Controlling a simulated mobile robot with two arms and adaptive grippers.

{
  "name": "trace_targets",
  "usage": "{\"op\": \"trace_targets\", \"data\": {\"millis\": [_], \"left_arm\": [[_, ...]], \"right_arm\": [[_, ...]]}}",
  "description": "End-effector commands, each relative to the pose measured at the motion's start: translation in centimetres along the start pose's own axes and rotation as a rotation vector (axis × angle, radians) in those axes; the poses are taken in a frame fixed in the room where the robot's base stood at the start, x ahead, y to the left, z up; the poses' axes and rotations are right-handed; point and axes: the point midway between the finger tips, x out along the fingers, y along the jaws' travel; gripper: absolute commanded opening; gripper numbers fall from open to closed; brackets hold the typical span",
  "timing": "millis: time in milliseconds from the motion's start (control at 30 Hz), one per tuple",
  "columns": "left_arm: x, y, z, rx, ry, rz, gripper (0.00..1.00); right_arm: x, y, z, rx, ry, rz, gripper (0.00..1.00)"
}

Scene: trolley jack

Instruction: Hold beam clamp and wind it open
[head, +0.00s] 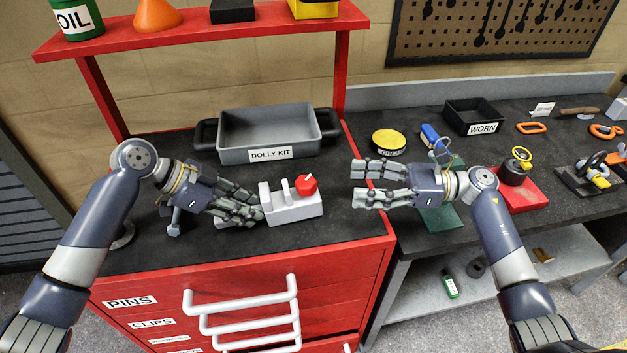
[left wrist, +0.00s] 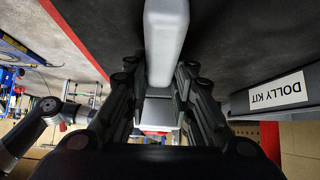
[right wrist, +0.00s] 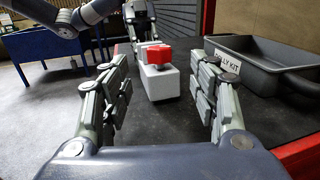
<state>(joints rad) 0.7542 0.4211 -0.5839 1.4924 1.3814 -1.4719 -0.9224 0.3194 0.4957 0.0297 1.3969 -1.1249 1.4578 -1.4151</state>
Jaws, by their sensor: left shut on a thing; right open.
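The beam clamp (head: 292,207) is a light grey block with upright jaws on its left part and a red knob (head: 306,184) on its right end. It sits on the dark top of the red cabinet. My left gripper (head: 258,208) is shut on its left end; the grey body also shows between the fingers in the left wrist view (left wrist: 163,45). My right gripper (head: 355,184) is open and empty, to the right of the clamp and apart from it. In the right wrist view the red knob (right wrist: 160,55) and clamp (right wrist: 160,85) lie ahead between the open fingers.
A grey tray labelled DOLLY KIT (head: 268,135) stands behind the clamp. A red shelf (head: 200,32) is above the back. On the right bench are a yellow round tin (head: 388,141), a WORN bin (head: 472,118) and a red block (head: 522,198). The cabinet top in front of the clamp is mostly clear.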

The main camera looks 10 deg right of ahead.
Motion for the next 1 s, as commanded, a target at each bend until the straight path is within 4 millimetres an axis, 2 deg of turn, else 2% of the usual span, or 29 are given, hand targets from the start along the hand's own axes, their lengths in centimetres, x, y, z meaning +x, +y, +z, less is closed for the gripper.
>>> {"op": "trace_targets", "data": {"millis": [300,500,700,933,967,1000], "left_arm": [[-0.2,-0.1,-0.3,0.003,0.007,-0.004,0.00],[-0.2,-0.1,-0.3,0.003,0.006,-0.003,0.00],[-0.2,-0.1,-0.3,0.003,0.006,-0.003,0.00],[-0.2,-0.1,-0.3,0.003,0.007,-0.003,0.00],[-0.2,-0.1,-0.3,0.003,0.007,-0.003,0.00],[-0.2,-0.1,-0.3,0.003,0.007,-0.003,0.00]], "right_arm": [[6.6,0.1,0.1,-0.001,-0.004,0.004,0.55],[9.4,0.1,0.1,0.000,-0.002,0.003,0.55],[10.5,0.1,0.1,0.000,0.000,0.002,0.55],[10.6,0.1,0.1,0.000,0.001,0.002,0.55],[10.6,0.1,0.1,0.000,0.001,0.002,0.53],[10.6,0.1,0.1,0.000,0.001,0.002,0.44]]}}
